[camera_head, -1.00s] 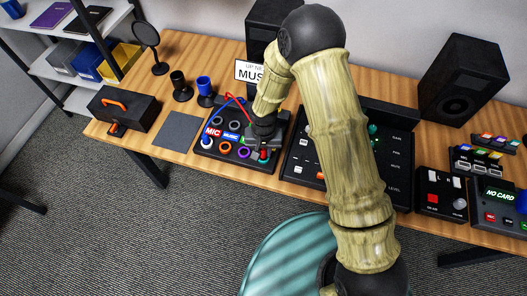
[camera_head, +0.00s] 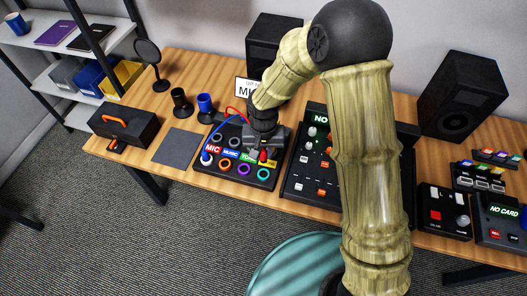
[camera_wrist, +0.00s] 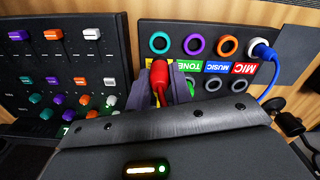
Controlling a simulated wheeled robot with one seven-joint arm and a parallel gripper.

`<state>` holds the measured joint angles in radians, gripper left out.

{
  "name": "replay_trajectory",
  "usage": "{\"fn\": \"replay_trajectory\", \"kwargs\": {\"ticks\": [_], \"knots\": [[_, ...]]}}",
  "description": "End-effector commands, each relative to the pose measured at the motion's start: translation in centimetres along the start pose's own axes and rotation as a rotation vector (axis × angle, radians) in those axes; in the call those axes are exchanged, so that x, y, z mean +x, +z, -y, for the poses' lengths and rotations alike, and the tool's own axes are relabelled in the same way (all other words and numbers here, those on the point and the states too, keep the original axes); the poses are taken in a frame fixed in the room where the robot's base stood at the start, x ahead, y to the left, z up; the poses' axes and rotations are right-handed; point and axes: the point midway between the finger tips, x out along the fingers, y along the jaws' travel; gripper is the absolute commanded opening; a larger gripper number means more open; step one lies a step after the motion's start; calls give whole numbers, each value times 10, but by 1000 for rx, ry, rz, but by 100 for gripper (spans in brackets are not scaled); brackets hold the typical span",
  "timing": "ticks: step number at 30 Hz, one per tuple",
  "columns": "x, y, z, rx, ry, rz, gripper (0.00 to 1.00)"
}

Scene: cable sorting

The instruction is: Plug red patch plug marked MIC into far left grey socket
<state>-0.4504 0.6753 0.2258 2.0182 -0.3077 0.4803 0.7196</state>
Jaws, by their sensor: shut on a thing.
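My gripper (camera_head: 263,152) is shut on a red plug (camera_wrist: 160,78), which also shows in the head view (camera_head: 263,157). It holds the plug over the right part of the black patch panel (camera_head: 210,175), near the yellow label and clear of the teal ring. Any marking on the plug cannot be read. The far left grey socket (camera_head: 217,137) is in the back row, behind the red MIC label (camera_head: 212,149), and looks empty. My gripper is to its right. The gripper body hides part of the back row in the wrist view.
A blue plug (camera_head: 206,158) with a blue cable fills the front left socket. Orange, purple and teal (camera_head: 264,174) front sockets look empty. A mixer (camera_head: 310,170) stands right of the panel.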

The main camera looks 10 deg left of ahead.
Motion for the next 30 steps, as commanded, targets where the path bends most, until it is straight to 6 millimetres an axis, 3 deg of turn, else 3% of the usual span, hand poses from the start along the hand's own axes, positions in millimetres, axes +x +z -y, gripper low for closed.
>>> {"fn": "replay_trajectory", "kwargs": {"ticks": [8,14,21,30], "knots": [[-1,-1,-1,1,0,0,0],[-12,-12,-25,25,3,-1,0],[-32,-33,-94,76,11,-3,0],[-52,-39,-189,139,11,-1,0]]}}
